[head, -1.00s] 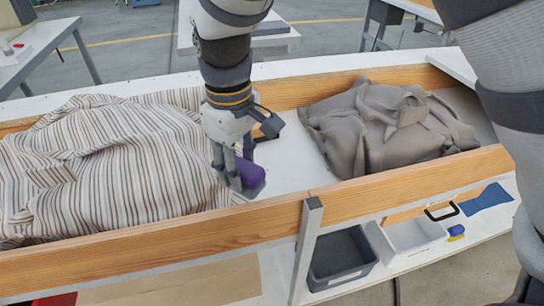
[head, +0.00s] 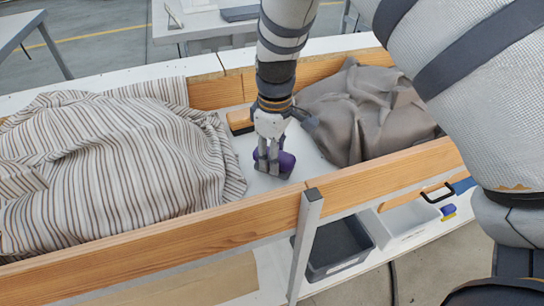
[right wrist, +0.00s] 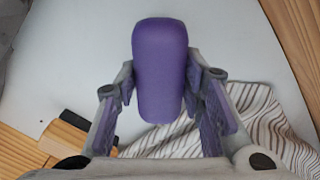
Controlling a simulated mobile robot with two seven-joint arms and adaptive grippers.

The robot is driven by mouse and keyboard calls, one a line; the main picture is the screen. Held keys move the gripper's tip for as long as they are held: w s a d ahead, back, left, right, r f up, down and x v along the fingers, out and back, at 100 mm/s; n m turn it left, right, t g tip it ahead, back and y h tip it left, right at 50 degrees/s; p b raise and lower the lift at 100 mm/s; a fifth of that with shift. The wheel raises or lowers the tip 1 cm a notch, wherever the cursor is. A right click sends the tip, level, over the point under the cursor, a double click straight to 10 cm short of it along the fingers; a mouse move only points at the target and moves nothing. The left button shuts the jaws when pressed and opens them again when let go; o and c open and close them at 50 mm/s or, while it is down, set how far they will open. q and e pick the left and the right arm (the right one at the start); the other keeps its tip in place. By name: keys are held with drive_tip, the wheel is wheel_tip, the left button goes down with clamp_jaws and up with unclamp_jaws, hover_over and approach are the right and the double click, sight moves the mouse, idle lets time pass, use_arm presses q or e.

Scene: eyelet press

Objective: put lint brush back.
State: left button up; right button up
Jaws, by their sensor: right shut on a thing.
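My right gripper (head: 270,170) points down over the white floor of the bin between the two cloth heaps. It is shut on a purple object with rounded ends (head: 285,160). In the right wrist view the purple object (right wrist: 160,70) sits between the two fingers (right wrist: 162,98), its far end sticking out beyond them. A wooden block with a dark side (head: 240,120), like a brush, lies behind the gripper; it also shows in the right wrist view (right wrist: 65,142). I cannot tell for sure which of the two is the lint brush. My left gripper is not in view.
Striped cloth (head: 110,165) fills the left side and grey-brown cloth (head: 370,115) the right. A wooden rail (head: 230,225) with a metal post (head: 306,235) runs along the front. Below are a dark grey bin (head: 335,250), a white tray (head: 405,222) and a blue-and-yellow item (head: 448,212).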

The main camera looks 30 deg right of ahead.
drive_tip(key=shift+f, duration=0.65)
drive_tip(key=shift+r, duration=0.15)
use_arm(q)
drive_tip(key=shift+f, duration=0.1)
use_arm(e)
drive_tip(key=o, duration=1.1)
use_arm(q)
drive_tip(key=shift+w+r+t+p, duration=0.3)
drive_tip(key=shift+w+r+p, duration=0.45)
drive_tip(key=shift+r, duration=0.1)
use_arm(e)
wheel_tip(320, 180, up, 12)
drive_tip(key=shift+s, duration=0.15)
